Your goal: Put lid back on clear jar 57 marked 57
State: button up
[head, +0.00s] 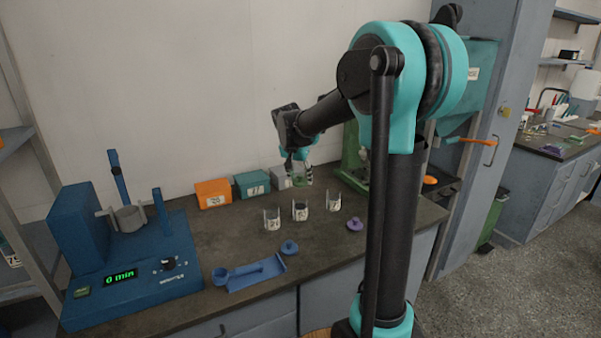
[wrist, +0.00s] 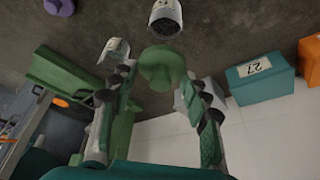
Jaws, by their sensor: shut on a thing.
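My gripper (head: 298,168) is at the back of the bench, above the surface. In the wrist view its two fingers are shut on a round green lid (wrist: 162,67), which also shows small in the head view (head: 300,180). Three small clear jars with white labels stand in a row in front of it: a left jar (head: 272,219), a middle jar (head: 300,210) and a right jar (head: 333,201). Two jars show in the wrist view, one (wrist: 166,18) at the top edge, one (wrist: 115,48) beside a finger. I cannot read which is 57.
A blue lid (head: 290,248) and a purple lid (head: 355,224) lie in front of the jars. Orange (head: 213,193), teal (head: 251,185) and grey (head: 281,178) boxes line the wall. A blue shaker (head: 80,235), blue tray (head: 250,274) and green machine (head: 352,155) flank them.

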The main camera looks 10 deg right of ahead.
jog(key=shift+f, duration=2.4)
jog(key=shift+f, duration=0.15)
dwell(0.5)
jog(key=o, duration=0.9)
jog(key=shift+o, duration=0.6)
jog(key=o, duration=0.4)
jog(key=shift+r, duration=3.5)
